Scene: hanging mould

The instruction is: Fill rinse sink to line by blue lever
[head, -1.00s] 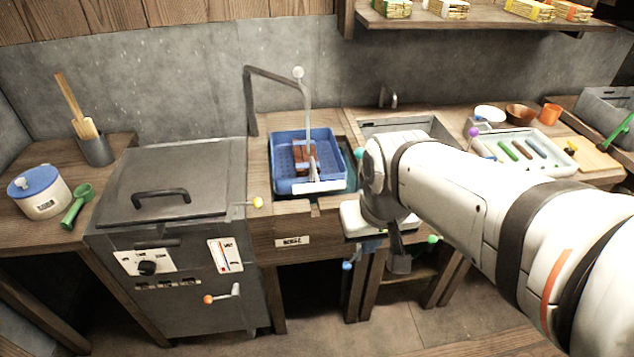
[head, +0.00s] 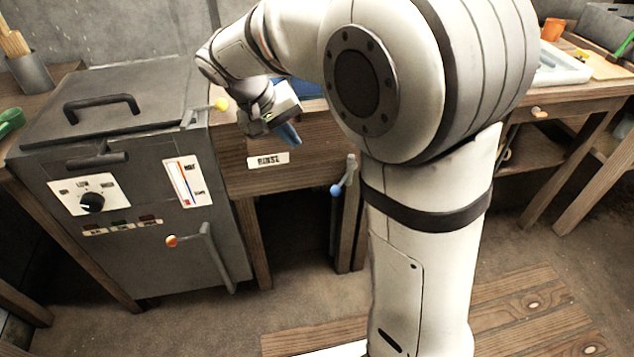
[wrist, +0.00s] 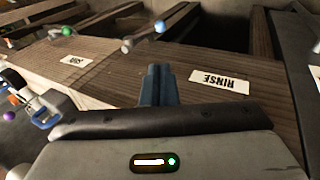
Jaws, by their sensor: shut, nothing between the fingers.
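The blue lever (head: 337,190) has a grey arm and a blue ball end. It sits on the wooden post right of the RINSE label (head: 268,160), its ball hanging low and left of its pivot. It also shows in the wrist view (wrist: 160,25), which is upside down. My gripper (head: 291,138) is shut and empty. It is in front of the rinse sink's wooden front (head: 310,155), up and left of the lever and apart from it. Its closed blue fingers (wrist: 158,85) show in the wrist view. My arm hides most of the rinse sink, its water and any line.
A grey heater cabinet (head: 110,150) with an orange-knobbed handle (head: 200,245) stands left. A yellow knob (head: 220,104) is close to my wrist. A green-knobbed lever (wrist: 67,31) shows in the wrist view. Open floor (head: 190,320) lies below the lever.

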